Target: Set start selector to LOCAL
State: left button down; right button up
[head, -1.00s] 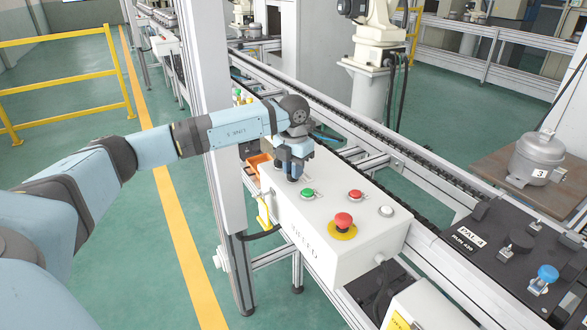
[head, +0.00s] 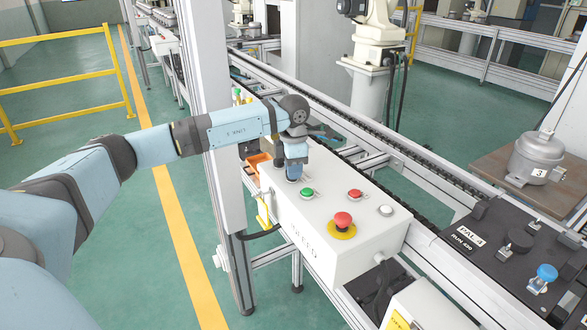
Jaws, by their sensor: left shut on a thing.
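The white control box (head: 312,235) stands at the conveyor's near side. On its top are a green button (head: 307,193), a red button (head: 355,195), a white button (head: 385,210) and a red mushroom button on a yellow ring (head: 342,221). My left gripper (head: 294,176) points down at the far left end of the box top, beyond the green button. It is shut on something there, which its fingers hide. The start selector itself does not show clearly. My right gripper is not in view.
A grey post (head: 212,130) rises just left of the box. The conveyor rail (head: 390,150) runs behind it. A black pallet plate (head: 490,248) with a blue knob lies to the right. A compressor (head: 536,158) stands on a brown table. A yellow rail (head: 60,90) stands at the left.

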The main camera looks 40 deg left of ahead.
pick_arm(q)
jog(key=shift+m, duration=0.5)
jog(key=c, duration=1.1)
grip_release()
notch_tip(320, 180, up, 14)
jog(key=shift+f, duration=0.1)
